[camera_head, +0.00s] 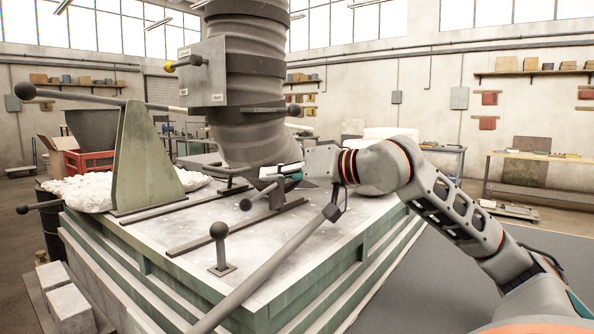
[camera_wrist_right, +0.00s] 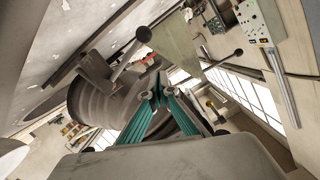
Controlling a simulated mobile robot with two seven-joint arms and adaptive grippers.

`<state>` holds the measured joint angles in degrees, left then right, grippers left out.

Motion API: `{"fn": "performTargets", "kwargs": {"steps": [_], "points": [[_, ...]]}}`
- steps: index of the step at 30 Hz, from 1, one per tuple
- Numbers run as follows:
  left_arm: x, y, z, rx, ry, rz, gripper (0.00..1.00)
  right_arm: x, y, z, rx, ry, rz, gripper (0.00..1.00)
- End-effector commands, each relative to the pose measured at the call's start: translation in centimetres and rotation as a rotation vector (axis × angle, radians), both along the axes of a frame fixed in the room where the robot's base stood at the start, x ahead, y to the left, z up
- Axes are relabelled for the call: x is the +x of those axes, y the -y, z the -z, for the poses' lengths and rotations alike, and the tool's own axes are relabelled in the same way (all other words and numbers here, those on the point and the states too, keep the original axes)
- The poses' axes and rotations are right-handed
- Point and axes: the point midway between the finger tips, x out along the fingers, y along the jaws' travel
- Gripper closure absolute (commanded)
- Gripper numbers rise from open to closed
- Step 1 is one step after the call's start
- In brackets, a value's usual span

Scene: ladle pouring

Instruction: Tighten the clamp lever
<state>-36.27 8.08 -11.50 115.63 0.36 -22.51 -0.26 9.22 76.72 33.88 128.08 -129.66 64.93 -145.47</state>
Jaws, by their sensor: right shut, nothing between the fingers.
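A short ball-ended lever (camera_head: 259,196), which looks like the clamp lever, sits at the clamp bars near the foot of the big ribbed spout. A dark ball-ended lever (camera_wrist_right: 131,54) also shows in the right wrist view, just beyond my fingertips, on a clamp bar. My right gripper (camera_head: 268,173) is beside the spout's lower end, just above the lever. Its teal fingers come together at the tips (camera_wrist_right: 157,90), shut with nothing between them. Whether the fingers touch the lever cannot be told. My left gripper is not in view.
The ribbed spout (camera_head: 248,80) rises close behind the gripper. An upright ball-topped lever (camera_head: 219,245) stands on the pale block top (camera_head: 190,244). A long grey bar (camera_head: 262,275) slants across the front. A green triangular plate (camera_head: 146,160) stands at left.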

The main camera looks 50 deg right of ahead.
Motion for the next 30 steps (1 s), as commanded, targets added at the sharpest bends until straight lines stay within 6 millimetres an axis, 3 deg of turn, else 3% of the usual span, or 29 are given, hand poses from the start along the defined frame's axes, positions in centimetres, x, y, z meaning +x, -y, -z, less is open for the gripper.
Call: {"fn": "performTargets", "kwargs": {"steps": [6,12,21,30], "points": [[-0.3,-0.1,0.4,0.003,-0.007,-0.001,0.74,-3.3,0.4,-0.4,0.004,-0.002,-0.001,1.00],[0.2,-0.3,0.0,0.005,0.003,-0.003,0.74,-5.3,0.7,-0.9,0.001,-0.002,0.000,1.00],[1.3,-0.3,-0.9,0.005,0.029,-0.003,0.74,-6.1,0.8,-1.1,0.001,-0.002,0.000,1.00],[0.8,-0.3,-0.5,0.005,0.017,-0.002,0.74,-6.0,0.8,-1.1,0.001,-0.002,0.000,1.00]]}}
